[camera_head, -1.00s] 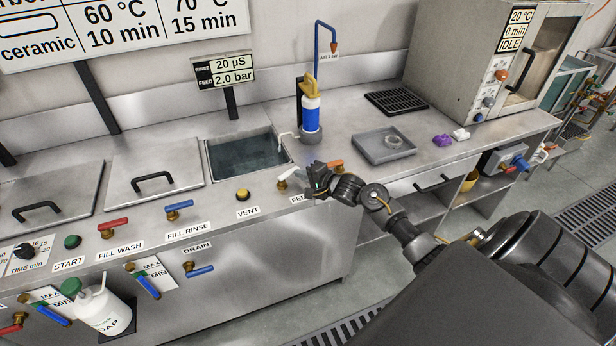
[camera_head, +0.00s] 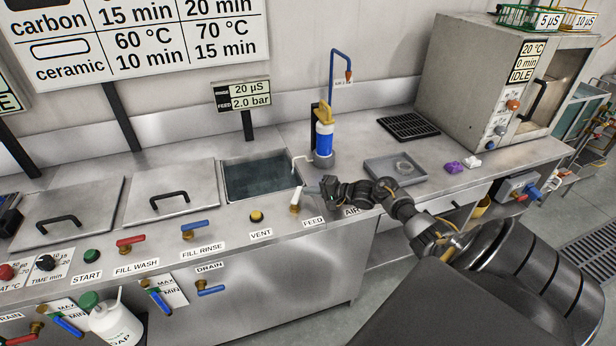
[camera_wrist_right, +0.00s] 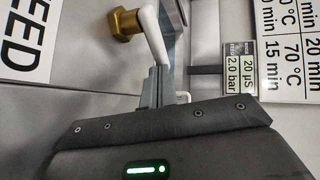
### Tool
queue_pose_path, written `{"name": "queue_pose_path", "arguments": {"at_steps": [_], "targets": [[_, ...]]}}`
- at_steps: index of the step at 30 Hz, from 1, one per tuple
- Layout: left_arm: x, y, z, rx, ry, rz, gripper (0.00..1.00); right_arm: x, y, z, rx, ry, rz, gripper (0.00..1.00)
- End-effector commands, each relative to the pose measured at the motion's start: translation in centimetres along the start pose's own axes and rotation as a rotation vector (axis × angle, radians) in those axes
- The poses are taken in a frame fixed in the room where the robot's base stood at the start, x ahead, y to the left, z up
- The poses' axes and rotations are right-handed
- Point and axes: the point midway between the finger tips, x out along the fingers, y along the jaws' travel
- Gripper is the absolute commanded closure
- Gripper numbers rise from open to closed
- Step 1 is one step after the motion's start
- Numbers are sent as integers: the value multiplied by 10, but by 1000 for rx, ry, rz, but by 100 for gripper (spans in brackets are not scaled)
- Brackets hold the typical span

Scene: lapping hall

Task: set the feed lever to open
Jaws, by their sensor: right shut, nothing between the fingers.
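The feed lever (camera_head: 296,197) is a white handle on a brass valve on the front edge of the counter, by the FEED label (camera_head: 313,221). In the head view the handle looks nearly upright, pointing toward the sink. My right gripper (camera_head: 318,189) is just right of the handle, shut and empty. In the right wrist view the white handle (camera_wrist_right: 153,38) and brass fitting (camera_wrist_right: 124,24) lie just beyond the closed fingers (camera_wrist_right: 155,88). The handle seems to touch or nearly touch the fingertips. My left gripper is not in view.
The sink (camera_head: 262,176) and a blue cartridge (camera_head: 324,141) with a thin spout stand behind the lever. The vent knob (camera_head: 256,216) is to its left. The AIR label (camera_head: 351,211) is partly behind my arm. A grey tray (camera_head: 395,170) lies to the right.

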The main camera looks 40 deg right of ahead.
Motion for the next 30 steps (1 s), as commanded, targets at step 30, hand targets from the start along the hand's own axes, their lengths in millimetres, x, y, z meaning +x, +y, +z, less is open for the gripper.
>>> {"name": "queue_pose_path", "arguments": {"at_steps": [30], "targets": [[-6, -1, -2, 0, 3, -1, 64, -48, 7, -16, -8, -11, 2, 100]]}}
